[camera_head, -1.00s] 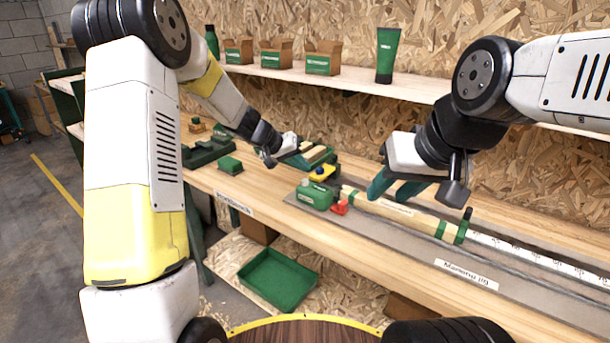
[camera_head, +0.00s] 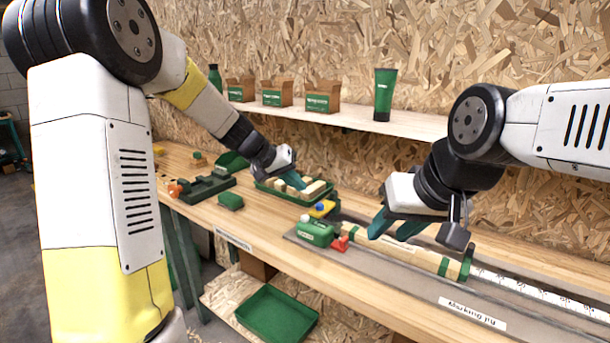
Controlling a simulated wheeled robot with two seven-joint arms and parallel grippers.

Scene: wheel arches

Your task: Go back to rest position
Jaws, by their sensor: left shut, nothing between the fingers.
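My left gripper (camera_head: 300,186) is shut and empty, its teal fingers at the green tray (camera_head: 268,189) that holds several light wooden pieces (camera_head: 315,188) on the workbench. Whether the fingers touch the tray or the pieces I cannot tell. My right gripper (camera_head: 391,231) has its two teal fingers apart, in front of and above the wooden bar (camera_head: 385,248) in the marking jig (camera_head: 425,285). The bar has green bands near its right end. I see nothing between the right fingers.
A green device (camera_head: 316,233) with a red part (camera_head: 339,244) sits at the bar's left end. A green block (camera_head: 230,201) lies on the bench (camera_head: 262,225). The shelf (camera_head: 415,124) holds boxes (camera_head: 323,97) and a tube (camera_head: 384,94). A green bin (camera_head: 277,314) stands below.

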